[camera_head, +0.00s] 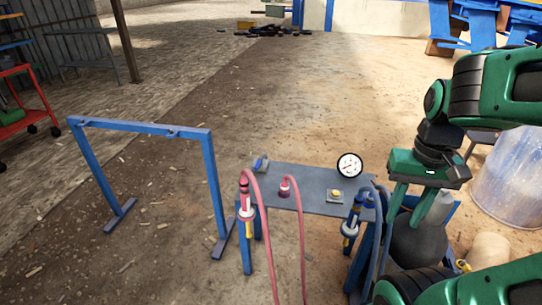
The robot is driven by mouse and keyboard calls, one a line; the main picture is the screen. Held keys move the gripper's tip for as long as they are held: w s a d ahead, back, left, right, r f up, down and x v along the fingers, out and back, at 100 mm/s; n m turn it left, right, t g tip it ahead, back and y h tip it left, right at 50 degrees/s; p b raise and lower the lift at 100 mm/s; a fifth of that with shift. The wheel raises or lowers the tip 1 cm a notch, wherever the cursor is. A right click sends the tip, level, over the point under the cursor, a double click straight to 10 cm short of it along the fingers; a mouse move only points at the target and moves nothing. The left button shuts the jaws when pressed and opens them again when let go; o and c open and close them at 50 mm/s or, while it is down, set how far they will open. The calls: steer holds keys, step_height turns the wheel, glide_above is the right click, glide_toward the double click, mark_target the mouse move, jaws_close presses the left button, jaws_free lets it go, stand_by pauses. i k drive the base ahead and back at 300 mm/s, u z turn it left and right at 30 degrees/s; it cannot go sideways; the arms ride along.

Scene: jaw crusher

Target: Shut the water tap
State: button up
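A small metal fitting with a blue part (260,163) sits at the back left corner of a grey metal bench; it looks like the water tap, but it is too small to tell its handle position. A red fitting with a pink hose (285,187) stands on the bench top. My gripper (402,222) hangs at the right, pointing down, beyond the bench's right edge and apart from the fittings. Its two green fingers look spread, with nothing seen between them.
The grey bench (312,200) also bears a round gauge (349,165) and a yellow button (336,196). Hoses hang at its front. A blue frame (140,127) stands left. A dark grey bottle (418,243) and a translucent drum (512,180) stand right. The floor behind is mostly clear.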

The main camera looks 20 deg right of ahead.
mark_target(260, 160)
steer(key=z, duration=0.15)
steer(key=i, duration=0.9)
steer(key=u, duration=0.15)
steer(key=k, duration=1.3)
steer(key=u, duration=0.65)
steer(key=i, duration=1.65)
steer(key=z, duration=0.5)
